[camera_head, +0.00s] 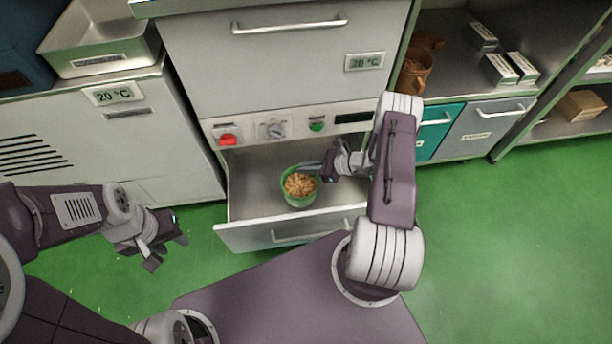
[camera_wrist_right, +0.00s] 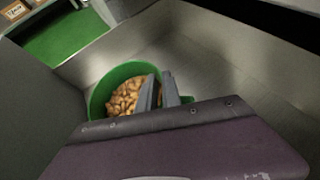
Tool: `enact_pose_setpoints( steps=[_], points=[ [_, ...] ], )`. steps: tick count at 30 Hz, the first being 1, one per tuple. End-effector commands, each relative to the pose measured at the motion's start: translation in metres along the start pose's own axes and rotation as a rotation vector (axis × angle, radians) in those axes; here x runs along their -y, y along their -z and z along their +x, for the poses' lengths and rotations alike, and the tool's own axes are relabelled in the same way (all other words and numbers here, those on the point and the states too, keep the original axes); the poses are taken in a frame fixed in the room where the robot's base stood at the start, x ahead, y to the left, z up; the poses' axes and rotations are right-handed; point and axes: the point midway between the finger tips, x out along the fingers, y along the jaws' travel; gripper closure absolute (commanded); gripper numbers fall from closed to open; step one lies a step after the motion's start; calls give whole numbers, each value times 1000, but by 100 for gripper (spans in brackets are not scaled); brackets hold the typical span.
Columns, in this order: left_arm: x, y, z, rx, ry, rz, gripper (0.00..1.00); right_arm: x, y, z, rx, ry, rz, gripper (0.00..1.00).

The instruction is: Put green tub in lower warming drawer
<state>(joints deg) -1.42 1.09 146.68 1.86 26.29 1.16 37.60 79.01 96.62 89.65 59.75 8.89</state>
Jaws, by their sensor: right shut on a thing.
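The green tub (camera_head: 300,200) holds tan, nut-like pieces and is inside the open lower drawer (camera_head: 250,231), near its middle. It looks upright; whether its base touches the drawer floor I cannot tell. My right gripper (camera_head: 312,169) reaches into the drawer from the right and is shut on the tub's rim. In the right wrist view, the fingers (camera_wrist_right: 160,92) are at the rim of the tub (camera_wrist_right: 97,100), with one finger over the contents. My left gripper (camera_head: 164,244) is empty over the green floor, left of the drawer, with its fingers apart.
The closed upper drawer (camera_head: 270,70) and a control panel (camera_head: 252,131) with a red switch are above the open drawer. A metal pan (camera_head: 100,62) sits on the left cabinet. Shelves with small boxes (camera_head: 500,69) and a brown jug (camera_head: 414,75) are at right.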

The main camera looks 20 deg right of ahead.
Motion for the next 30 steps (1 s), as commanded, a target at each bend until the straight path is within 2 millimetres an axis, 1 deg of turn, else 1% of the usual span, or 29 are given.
enact_pose_setpoints(
  steps=[2,6,8,13,15,16,26,29,30],
  points=[
    [0,-1,7,0,0,0,64,1,7,4,2,0,1,100],
    [1,-3,30,0,0,0,64,3,31,18,2,0,0,100],
    [1,-4,34,0,0,0,64,3,37,21,2,0,0,100],
    [1,-3,30,0,0,0,64,2,34,19,1,0,0,100],
    [1,-3,30,0,0,0,64,2,35,19,-1,0,0,78],
    [1,-3,30,0,0,0,64,2,35,19,-1,0,0,69],
    [1,-3,29,0,0,0,64,3,34,18,0,0,0,69],
    [0,-2,23,0,0,0,64,3,32,9,1,2,1,69],
    [0,-2,19,0,0,0,64,3,31,3,1,2,1,69]
  ],
)
